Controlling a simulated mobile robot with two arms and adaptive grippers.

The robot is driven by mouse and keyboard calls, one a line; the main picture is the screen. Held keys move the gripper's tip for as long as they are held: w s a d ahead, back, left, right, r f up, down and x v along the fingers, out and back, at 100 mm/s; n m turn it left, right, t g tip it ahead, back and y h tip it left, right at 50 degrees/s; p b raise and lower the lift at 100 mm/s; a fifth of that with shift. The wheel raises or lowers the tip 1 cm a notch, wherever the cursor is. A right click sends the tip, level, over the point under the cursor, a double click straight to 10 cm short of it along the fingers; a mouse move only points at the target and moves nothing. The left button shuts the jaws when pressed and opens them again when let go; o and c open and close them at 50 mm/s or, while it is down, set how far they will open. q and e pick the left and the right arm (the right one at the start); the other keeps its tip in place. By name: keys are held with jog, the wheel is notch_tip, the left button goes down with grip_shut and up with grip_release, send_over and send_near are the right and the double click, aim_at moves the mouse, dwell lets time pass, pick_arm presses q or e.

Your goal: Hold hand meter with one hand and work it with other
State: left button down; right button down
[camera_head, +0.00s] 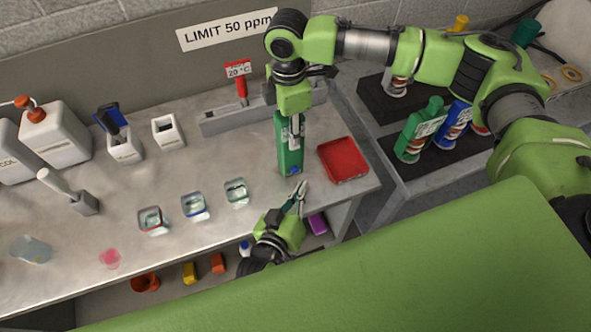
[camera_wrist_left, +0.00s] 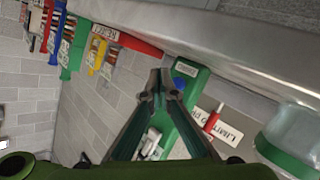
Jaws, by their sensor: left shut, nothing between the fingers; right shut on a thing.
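The hand meter (camera_head: 285,158) is a green upright block with a blue button low on its face, above the bench near its front right part. My right gripper (camera_head: 295,128) comes down from above and is shut on the meter's upper part. My left gripper (camera_head: 300,187) is shut and empty, just below and in front of the meter, its fingertips pointing up toward it. In the left wrist view the shut fingertips (camera_wrist_left: 161,75) appear beside the meter's labelled end (camera_wrist_left: 187,72) and blue button. I cannot tell whether they touch it.
A red tray (camera_head: 352,171) lies right of the meter. Several small jars, one being a clear jar (camera_head: 237,192), stand to its left. A grey rack with a red 20 °C tag (camera_head: 238,69) is behind. Green and blue bottles (camera_head: 455,122) stand on the right bench.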

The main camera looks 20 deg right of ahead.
pick_arm(q)
jog(key=shift+w, duration=0.85)
jog(key=shift+w, duration=0.15)
dwell(0.8)
jog(key=shift+w, duration=0.3)
jog(key=shift+w, duration=0.55)
dwell(0.8)
jog(key=shift+s, duration=1.05)
jog(key=shift+s, duration=2.5)
